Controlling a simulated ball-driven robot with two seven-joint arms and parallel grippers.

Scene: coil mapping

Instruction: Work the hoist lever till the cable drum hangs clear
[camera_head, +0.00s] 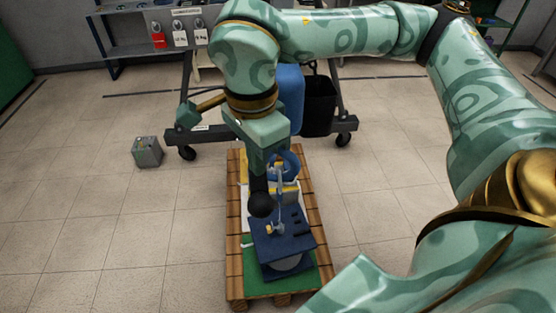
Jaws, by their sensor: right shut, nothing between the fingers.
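My right gripper (259,184) points down over a wooden pallet (234,255), shut and empty. A dark round knob (261,205) shows right below its fingers; I cannot tell whether they touch or whether it tops the hoist lever. On the pallet is a dark blue plate (291,242) with a grey round part (287,263) showing under its near edge. My wrist hides much of this. My left gripper is out of view.
A wheeled dark frame (338,120) with a blue bin (291,95) and black bin (319,105) stands behind the pallet. A small grey box (147,152) is on the floor at left. A panel with tags (180,27) is at the back. Floor beside the pallet is clear.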

